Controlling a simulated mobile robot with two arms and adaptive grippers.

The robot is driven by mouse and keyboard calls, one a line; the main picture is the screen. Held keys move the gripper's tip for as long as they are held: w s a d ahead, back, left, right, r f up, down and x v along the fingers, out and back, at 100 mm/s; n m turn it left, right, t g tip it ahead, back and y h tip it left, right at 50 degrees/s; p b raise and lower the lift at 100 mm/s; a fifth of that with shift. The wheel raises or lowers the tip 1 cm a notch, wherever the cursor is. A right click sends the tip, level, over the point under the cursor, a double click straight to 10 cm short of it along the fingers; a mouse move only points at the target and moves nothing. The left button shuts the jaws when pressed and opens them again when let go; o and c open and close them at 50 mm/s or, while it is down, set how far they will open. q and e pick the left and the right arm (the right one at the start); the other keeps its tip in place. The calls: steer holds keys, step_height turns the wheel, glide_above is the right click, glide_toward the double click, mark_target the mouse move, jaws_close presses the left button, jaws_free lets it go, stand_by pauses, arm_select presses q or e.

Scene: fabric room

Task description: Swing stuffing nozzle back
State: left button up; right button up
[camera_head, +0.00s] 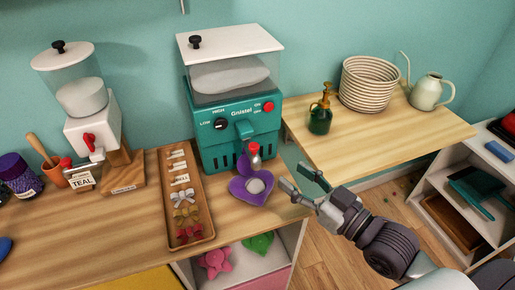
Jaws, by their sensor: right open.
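The teal stuffing machine (235,115) stands at the back of the wooden bench, with a clear hopper of white filling on top. Its nozzle (254,153) is at the front, below a teal spout, with a red part at its end. A purple heart-shaped piece (251,187) with a pale round centre sits just below the nozzle, and I cannot tell whether they touch. My right gripper (297,182) is open and empty, to the right of the purple heart and apart from the nozzle. My left gripper is not in view.
A wooden tray (185,238) with bows and labels lies left of the machine. A white dispenser (91,125) with a red tap stands farther left. A second table (365,140) at right holds a bottle, a basket and a watering can. Open shelves stand at far right.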

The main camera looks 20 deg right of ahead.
mark_target(257, 148)
steer(key=p+x, duration=0.2)
steer(key=x, duration=1)
steer(key=shift+w+a, duration=0.15)
steer(key=shift+w, duration=0.35)
steer(key=shift+w+a, duration=0.15)
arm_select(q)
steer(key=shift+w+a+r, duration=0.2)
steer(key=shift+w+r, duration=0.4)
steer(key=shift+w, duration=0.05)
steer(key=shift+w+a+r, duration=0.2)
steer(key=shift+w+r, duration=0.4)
arm_select(e)
jaws_close()
